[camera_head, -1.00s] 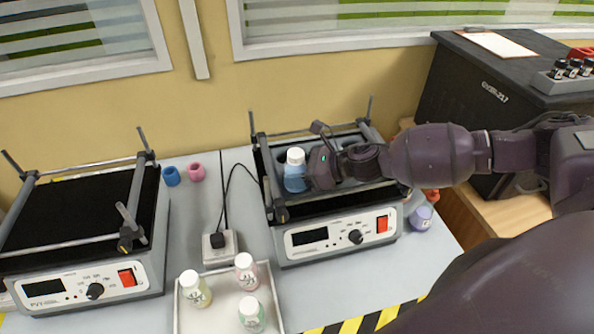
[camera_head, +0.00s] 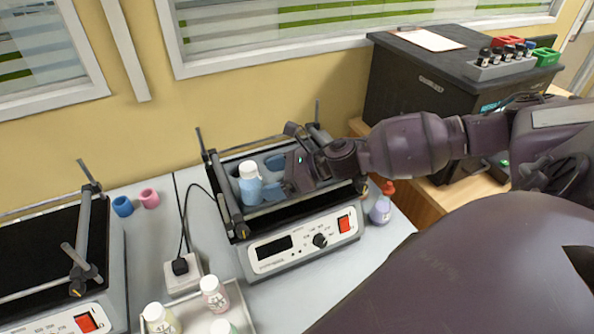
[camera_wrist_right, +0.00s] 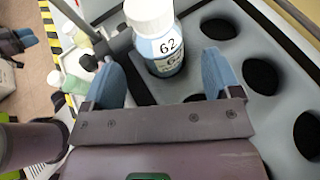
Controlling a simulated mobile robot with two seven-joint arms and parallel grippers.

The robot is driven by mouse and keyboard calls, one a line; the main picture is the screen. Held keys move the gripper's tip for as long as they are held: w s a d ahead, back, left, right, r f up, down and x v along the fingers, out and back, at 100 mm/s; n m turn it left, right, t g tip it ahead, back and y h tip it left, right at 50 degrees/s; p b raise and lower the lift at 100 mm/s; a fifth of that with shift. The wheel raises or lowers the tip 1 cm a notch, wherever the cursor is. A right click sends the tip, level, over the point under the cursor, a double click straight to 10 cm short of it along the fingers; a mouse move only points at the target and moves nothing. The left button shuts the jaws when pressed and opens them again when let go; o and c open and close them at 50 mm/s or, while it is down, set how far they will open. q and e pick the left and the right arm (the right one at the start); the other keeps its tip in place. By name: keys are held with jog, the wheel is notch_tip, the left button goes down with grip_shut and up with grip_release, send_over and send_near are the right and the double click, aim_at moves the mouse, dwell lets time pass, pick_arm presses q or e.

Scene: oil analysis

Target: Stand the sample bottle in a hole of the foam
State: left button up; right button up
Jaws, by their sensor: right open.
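The sample bottle (camera_head: 250,190), with a white cap and blue contents, stands upright at the left part of the grey foam (camera_wrist_right: 200,92) on the right-hand shaker. In the right wrist view the bottle (camera_wrist_right: 165,50) bears the number 62. Its lower end appears to sit in a hole, but the base is hidden. Several round dark holes in the foam look empty. My right gripper (camera_head: 276,178) is open, right of the bottle, its blue fingers spread and apart from it. A purple and blue shape at the left edge of the wrist view may be my left gripper (camera_wrist_right: 27,38).
The shaker (camera_head: 270,255) has raised side bars (camera_head: 225,195) near the bottle. A tray (camera_head: 245,312) with several bottles stands in front. A red-capped bottle (camera_head: 381,208) stands right of the shaker. A second shaker (camera_head: 40,270) is at left. A black box (camera_head: 430,85) stands behind my arm.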

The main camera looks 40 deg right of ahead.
pick_arm(q)
jog(key=shift+s+f, duration=0.25)
jog(key=shift+s, duration=0.05)
pick_arm(e)
jog(key=v, duration=0.6)
pick_arm(q)
jog(key=shift+w+r, duration=0.1)
jog(key=shift+w, duration=0.15)
pick_arm(e)
jog(key=shift+s+d, duration=0.1)
jog(key=shift+s, duration=0.05)
